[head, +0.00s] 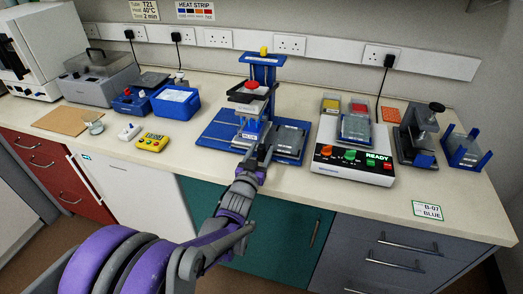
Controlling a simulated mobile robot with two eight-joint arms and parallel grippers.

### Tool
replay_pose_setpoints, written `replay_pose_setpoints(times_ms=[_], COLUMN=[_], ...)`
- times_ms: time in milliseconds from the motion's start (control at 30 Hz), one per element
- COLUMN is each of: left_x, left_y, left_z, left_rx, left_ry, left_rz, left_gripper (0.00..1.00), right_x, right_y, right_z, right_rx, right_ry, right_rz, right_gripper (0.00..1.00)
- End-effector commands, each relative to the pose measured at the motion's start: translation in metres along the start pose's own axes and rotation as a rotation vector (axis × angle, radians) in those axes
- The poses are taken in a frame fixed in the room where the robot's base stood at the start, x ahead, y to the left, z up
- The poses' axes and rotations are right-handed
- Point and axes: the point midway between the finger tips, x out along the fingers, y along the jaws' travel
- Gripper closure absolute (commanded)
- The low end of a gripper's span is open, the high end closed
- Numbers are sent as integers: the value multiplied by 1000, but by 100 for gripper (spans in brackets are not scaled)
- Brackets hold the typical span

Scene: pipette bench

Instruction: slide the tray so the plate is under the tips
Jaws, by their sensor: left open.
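The blue pipetting stand (262,72) stands upright at the middle of the bench, with a red knob (252,85) on its head. Its blue base (217,129) lies flat on the bench. A tray with a clear, greyish plate (289,139) sits on the right part of the base, to the right of the head. My left gripper (260,150) is open at the front of the base, by the plate's left side. I cannot tell if it touches the tray. My right gripper is not in view.
Right of the stand is a white heater unit (350,175) reading READY, with a plate on it. Beyond it are a dark press-like device (420,135) and a blue rack (465,150). Blue boxes (175,103) and a yellow timer (152,142) stand left. The front bench strip is mostly clear.

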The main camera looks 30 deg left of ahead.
Motion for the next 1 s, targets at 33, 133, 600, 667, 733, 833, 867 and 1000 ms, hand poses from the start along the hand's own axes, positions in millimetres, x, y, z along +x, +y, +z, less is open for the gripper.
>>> replay_pose_setpoints(times_ms=[33,133,600,667,733,833,867,1000], left_x=[3,4,4,4,4,4,4,4], left_y=[0,0,0,0,0,0,0,0], left_z=[0,0,0,0,0,0,0,0], left_rx=[0,0,0,0,0,0,0,0], left_ry=[0,0,0,0,0,0,0,0], left_rz=[0,0,0,0,0,0,0,0], left_gripper=[43,43,91,100,100,100,100,100], right_x=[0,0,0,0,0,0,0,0], right_y=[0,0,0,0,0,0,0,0], right_z=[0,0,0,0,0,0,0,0], right_rx=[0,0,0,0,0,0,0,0], right_ry=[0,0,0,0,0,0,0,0], right_rz=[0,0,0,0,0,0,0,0], right_gripper=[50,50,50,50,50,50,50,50])
